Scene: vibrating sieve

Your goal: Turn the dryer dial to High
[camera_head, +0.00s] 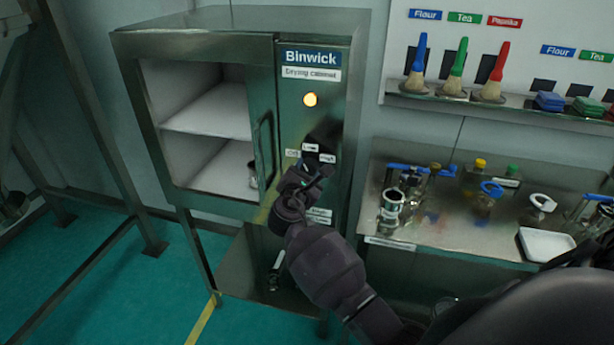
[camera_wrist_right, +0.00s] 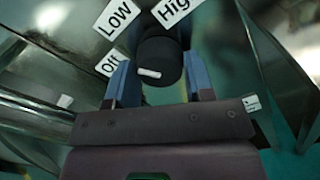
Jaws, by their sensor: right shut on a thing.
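The dryer is a metal cabinet (camera_head: 195,25) labelled Binwick, in the head view's left half. Its dark dial sits on the narrow front panel, mostly hidden there by my right gripper (camera_head: 312,176). In the right wrist view the black round dial (camera_wrist_right: 158,52) stands between the two blue fingers of my right gripper (camera_wrist_right: 158,72), which is shut on it. The dial's short white mark (camera_wrist_right: 149,73) lies near its lower left edge, on the side of the Off label (camera_wrist_right: 107,66). The Low label (camera_wrist_right: 118,18) and High label (camera_wrist_right: 172,10) are above. My left gripper is out of view.
An amber lamp (camera_head: 310,100) glows above the dial. The cabinet's vertical door handle (camera_head: 263,150) is close left of my right gripper. A metal bench (camera_head: 400,155) with jars, clamps and a white tray (camera_head: 545,244) stands to the right, below a shelf of brushes.

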